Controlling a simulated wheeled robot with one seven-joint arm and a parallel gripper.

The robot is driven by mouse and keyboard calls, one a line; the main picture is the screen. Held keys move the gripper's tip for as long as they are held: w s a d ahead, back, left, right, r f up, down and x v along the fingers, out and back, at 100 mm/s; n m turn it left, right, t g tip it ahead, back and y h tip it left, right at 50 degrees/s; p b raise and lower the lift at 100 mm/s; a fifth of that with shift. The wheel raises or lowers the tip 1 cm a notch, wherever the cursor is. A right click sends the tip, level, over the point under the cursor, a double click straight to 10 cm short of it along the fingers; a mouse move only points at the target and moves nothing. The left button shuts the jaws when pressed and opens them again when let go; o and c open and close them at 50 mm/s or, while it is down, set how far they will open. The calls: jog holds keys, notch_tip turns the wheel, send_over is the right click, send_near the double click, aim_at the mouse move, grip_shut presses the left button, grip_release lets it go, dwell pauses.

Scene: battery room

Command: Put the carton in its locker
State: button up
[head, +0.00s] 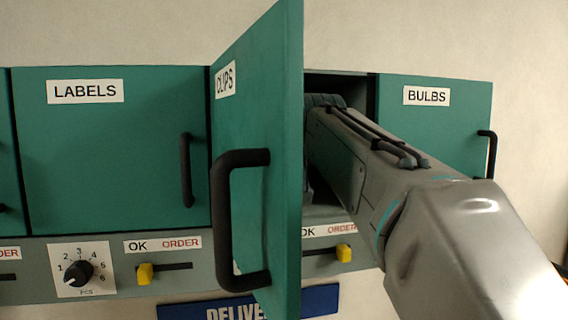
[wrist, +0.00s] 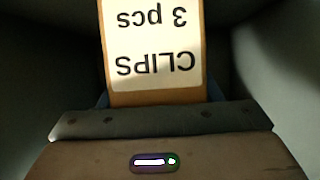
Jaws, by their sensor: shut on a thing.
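The carton (wrist: 153,98) is brown with a white label reading "CLIPS 3 pcs", upside down in the wrist view. My gripper (wrist: 158,118) is shut on it. In the head view my arm reaches into the open CLIPS locker (head: 350,87), and my gripper is mostly hidden by the open door and my arm. The carton is not visible in the head view. In the wrist view dim grey walls lie on both sides of the carton. I cannot tell whether the carton touches the locker floor.
The green CLIPS door (head: 258,125) stands open to the left of my arm, its black handle (head: 222,215) facing left. The LABELS locker (head: 110,150) and BULBS locker (head: 440,125) are shut. Below are yellow sliders (head: 343,253) and a dial (head: 78,273).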

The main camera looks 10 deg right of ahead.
jog(key=shift+w+f, duration=0.1)
jog(key=shift+w, duration=0.15)
jog(key=shift+s+f, duration=0.1)
jog(key=shift+f, duration=0.05)
jog(key=o, duration=1.3)
jog(key=b+v, duration=0.3)
jog(key=v, duration=0.9)
